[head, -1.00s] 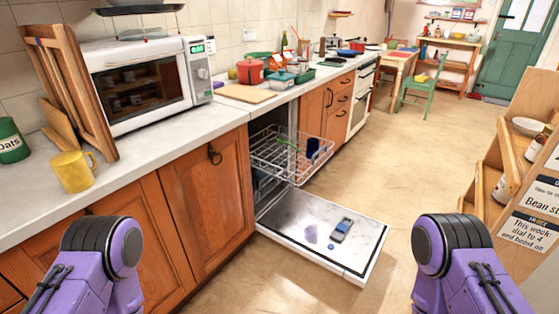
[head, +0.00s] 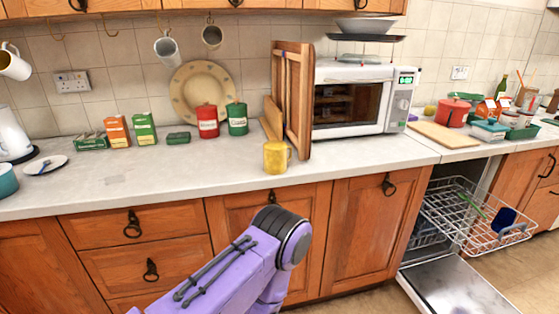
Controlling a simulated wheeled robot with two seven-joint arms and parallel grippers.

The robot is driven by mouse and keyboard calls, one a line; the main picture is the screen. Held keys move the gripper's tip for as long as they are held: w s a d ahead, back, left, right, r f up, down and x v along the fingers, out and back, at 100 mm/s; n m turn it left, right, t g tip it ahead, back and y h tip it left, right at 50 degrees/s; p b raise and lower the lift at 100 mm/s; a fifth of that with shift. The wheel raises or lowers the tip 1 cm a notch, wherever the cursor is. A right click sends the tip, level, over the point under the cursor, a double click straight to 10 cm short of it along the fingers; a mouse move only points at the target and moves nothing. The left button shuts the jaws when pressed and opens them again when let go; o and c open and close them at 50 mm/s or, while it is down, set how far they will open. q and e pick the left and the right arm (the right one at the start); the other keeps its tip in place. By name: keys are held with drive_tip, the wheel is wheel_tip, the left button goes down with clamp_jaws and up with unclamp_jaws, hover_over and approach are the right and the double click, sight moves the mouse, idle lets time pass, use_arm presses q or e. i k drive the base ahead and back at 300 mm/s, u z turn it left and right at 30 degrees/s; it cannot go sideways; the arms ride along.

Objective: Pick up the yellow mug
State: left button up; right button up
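The yellow mug (head: 275,158) stands upright on the pale worktop (head: 200,180), near its front edge, in the middle of the head view. Its handle points right. One purple arm of mine shows low in front of the cabinets, below the mug. Its gripper is not visible, and neither is my other gripper. Nothing touches the mug.
A wooden rack (head: 298,100) and a microwave (head: 352,95) stand right behind the mug. Red (head: 207,121) and green (head: 237,118) canisters stand behind it to the left. An open dishwasher (head: 455,285) with its rack (head: 475,215) pulled out is at right. The worktop left of the mug is clear.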

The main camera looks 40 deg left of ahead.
sight(275, 160)
drive_tip(key=k, duration=1.2)
drive_tip(key=u, duration=0.65)
drive_tip(key=i, duration=0.75)
drive_tip(key=u, duration=0.5)
